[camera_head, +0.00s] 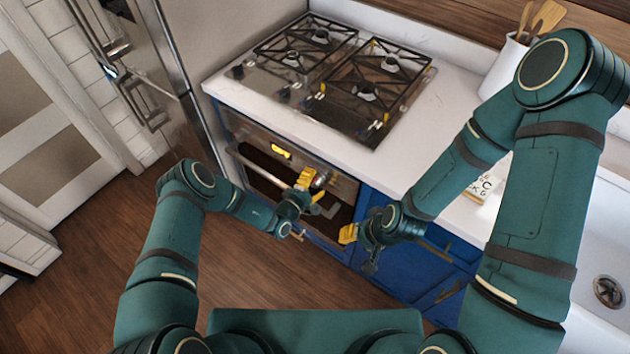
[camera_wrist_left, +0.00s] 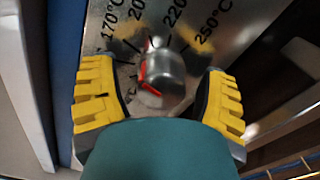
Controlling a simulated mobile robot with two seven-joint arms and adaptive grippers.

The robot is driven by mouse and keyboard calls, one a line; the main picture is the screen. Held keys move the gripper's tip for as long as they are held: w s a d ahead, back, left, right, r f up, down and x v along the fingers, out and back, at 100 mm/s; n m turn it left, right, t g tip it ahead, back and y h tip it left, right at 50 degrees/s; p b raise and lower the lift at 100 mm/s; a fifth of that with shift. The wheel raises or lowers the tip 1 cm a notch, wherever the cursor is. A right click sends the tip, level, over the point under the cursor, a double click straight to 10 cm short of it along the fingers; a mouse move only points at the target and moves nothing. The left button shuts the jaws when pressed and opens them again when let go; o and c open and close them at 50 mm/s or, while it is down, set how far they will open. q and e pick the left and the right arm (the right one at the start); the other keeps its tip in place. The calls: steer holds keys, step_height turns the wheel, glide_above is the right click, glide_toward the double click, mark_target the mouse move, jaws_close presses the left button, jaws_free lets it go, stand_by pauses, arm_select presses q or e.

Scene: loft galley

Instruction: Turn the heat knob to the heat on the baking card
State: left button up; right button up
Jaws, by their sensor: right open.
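The heat knob (camera_wrist_left: 165,72) is a silvery cylinder with a red mark on its left side in the left wrist view. The metal panel around it reads 170°C, a partly hidden number starting with 20, 220 and 250°C. My left gripper (camera_wrist_left: 158,80) is open, its yellow fingers on either side of the knob with a gap at each side. In the head view my left gripper (camera_head: 310,182) is at the oven front. The baking card (camera_head: 484,187) stands on the counter, partly behind my right arm; its text is unreadable. My right gripper (camera_head: 358,240) is open and empty before the blue cabinet.
A gas hob (camera_head: 335,75) lies on the white counter above. A utensil crock (camera_head: 505,72) and a sink (camera_head: 600,255) are at the right. Wooden floor lies open at the left.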

arm_select(q)
steer(key=shift+s+a+f, duration=0.1)
steer(key=shift+s+a, duration=0.25)
steer(key=shift+s, duration=0.1)
steer(key=v, duration=1.1)
